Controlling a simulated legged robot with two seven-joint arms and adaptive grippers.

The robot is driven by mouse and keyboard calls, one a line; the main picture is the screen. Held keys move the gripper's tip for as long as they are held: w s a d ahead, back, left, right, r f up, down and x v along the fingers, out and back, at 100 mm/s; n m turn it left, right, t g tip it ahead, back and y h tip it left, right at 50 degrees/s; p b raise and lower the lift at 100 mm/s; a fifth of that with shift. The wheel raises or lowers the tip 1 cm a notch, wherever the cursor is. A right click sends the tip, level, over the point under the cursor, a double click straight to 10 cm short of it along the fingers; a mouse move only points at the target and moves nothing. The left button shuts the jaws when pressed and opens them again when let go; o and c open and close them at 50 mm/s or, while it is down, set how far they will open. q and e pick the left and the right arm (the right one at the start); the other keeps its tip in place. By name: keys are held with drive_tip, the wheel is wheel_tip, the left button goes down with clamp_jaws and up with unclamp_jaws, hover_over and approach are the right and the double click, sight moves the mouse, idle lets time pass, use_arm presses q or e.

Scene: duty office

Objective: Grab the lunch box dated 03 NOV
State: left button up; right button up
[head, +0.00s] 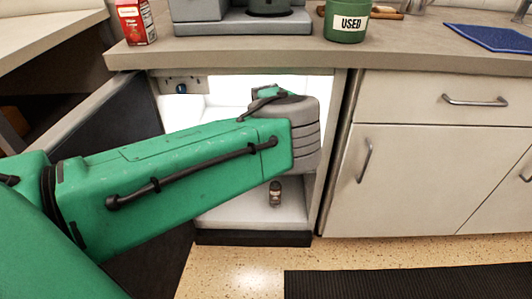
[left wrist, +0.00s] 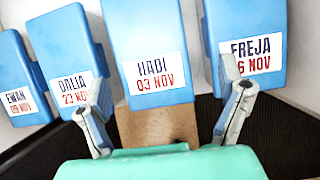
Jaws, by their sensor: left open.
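The blue lunch box labelled HADI 03 NOV (left wrist: 152,30) stands in the middle of the left wrist view, its white label facing me. My left gripper (left wrist: 168,100) is open and empty, with one finger on each side of this box's lower part in the picture; I cannot tell whether the fingers reach around it. In the head view my left arm reaches into the open cabinet and hides the boxes.
The cabinet's dark door (head: 125,115) stands open at left. The counter (head: 290,53) above carries a red carton (head: 136,22) and a green USED pot (head: 346,22). The neighbouring boxes stand close beside the fingers.

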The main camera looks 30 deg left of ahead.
use_arm(q)
drive_tip(key=b+x, duration=0.1)
drive_tip(key=x, duration=0.2)
drive_tip(key=a+b+x, duration=0.1)
drive_tip(key=b+x, duration=0.1)
drive_tip(key=x, duration=0.2)
drive_tip(key=shift+s+a+r, duration=0.15)
drive_tip(key=shift+s+a, duration=0.1)
drive_tip(key=shift+w+d, duration=0.1)
drive_tip(key=shift+d, duration=0.05)
drive_tip(key=shift+d+r, duration=0.2)
drive_tip(key=shift+d, duration=0.05)
drive_tip(key=shift+c, duration=1.3)
drive_tip(key=c, duration=0.6)
drive_tip(key=shift+a, duration=0.15)
drive_tip(key=c, duration=0.3)
drive_tip(key=shift+a+f, duration=0.1)
